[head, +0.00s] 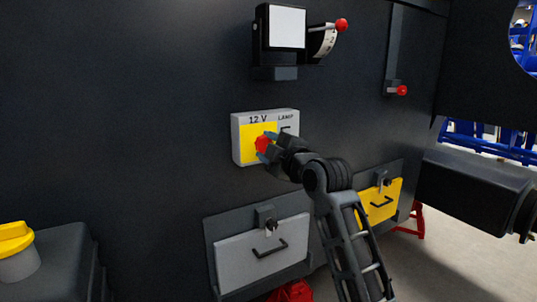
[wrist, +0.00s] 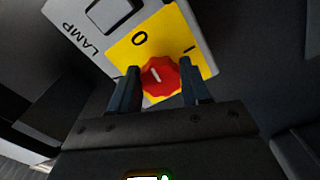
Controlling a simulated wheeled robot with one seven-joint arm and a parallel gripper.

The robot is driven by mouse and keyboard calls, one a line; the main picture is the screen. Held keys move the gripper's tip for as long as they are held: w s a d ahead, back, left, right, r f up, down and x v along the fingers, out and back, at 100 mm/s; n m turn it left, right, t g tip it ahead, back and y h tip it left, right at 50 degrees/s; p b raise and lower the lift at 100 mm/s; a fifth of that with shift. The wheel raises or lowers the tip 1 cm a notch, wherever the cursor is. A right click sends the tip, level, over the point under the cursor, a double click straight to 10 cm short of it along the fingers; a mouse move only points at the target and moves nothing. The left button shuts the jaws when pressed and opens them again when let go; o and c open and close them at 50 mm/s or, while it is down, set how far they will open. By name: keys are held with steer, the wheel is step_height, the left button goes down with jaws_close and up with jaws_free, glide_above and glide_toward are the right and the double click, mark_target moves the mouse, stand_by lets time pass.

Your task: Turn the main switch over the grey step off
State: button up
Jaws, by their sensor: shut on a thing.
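The main switch is a light grey box (head: 236,140) with a yellow plate, marked "12 V" and "LAMP", on the dark wall above the grey step (head: 240,255). Its red knob (head: 262,144) is partly covered by my gripper (head: 268,146). In the wrist view the red knob (wrist: 165,79) sits between the two fingers of my gripper (wrist: 162,90), which is shut on it. The knob's short white mark leans up and left, to the side of the "0" on the yellow plate (wrist: 145,42); the "I" is at upper right.
A black unit (head: 274,60) with a white panel and a red-tipped lever (head: 341,25) is above the switch. Another red-ended handle (head: 402,90) hangs to the right. A yellow step (head: 378,207) is at lower right, and a yellow cap (head: 14,238) at lower left.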

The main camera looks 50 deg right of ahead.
steer(key=shift+n+b, duration=0.35)
steer(key=shift+n, duration=0.45)
steer(key=o, duration=1.1)
steer(key=shift+c, duration=0.2)
steer(key=v, duration=0.7)
steer(key=shift+s, duration=0.4)
steer(key=shift+a, duration=0.15)
